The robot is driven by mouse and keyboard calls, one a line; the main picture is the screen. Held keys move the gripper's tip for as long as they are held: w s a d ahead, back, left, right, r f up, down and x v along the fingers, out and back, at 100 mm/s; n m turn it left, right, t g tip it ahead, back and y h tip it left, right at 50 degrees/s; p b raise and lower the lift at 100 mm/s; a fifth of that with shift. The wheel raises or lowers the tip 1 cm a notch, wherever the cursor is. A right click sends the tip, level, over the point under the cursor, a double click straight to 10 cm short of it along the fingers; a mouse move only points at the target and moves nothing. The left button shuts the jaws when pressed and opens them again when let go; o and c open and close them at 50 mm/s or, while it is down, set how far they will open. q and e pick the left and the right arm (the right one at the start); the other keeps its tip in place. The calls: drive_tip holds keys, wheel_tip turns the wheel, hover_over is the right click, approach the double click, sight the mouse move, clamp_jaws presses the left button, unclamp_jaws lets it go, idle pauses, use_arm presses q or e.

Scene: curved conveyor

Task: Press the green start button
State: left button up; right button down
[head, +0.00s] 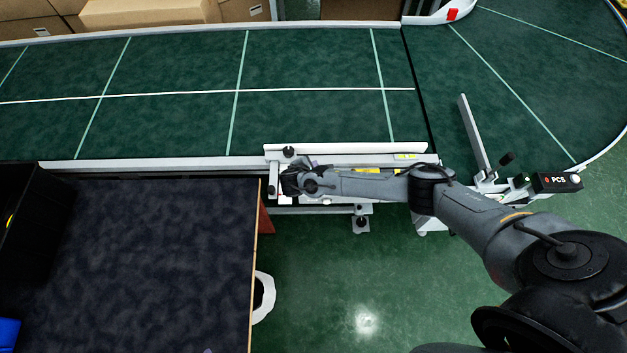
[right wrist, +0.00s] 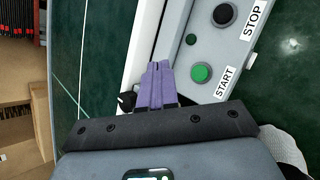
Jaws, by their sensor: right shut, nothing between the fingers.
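The green start button (right wrist: 202,73) sits on a light grey control panel (right wrist: 243,62) in the right wrist view, with a START label (right wrist: 223,84) beside it. My right gripper (right wrist: 159,68) is shut and empty. Its purple fingers point toward the panel and appear just left of the green button in that view. I cannot tell the gap in depth. In the head view my right gripper (head: 292,180) is at the conveyor's front edge, and the arm's end hides the button there.
A black button (right wrist: 223,14) with a STOP label (right wrist: 254,20) is on the same panel. The green conveyor (head: 180,80) is empty. A dark table (head: 150,270) stands at the lower left with a black bin (head: 35,220). Cardboard boxes (head: 150,12) stand behind the conveyor.

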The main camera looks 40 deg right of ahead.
wheel_tip(320, 180, down, 7)
drive_tip(key=b, duration=0.6)
drive_tip(key=shift+r, duration=0.1)
drive_tip(key=shift+f+b, duration=0.95)
drive_tip(key=shift+f, duration=0.05)
idle(0.5)
idle(0.6)
drive_tip(key=shift+f, duration=0.15)
drive_tip(key=shift+f, duration=0.25)
idle(0.4)
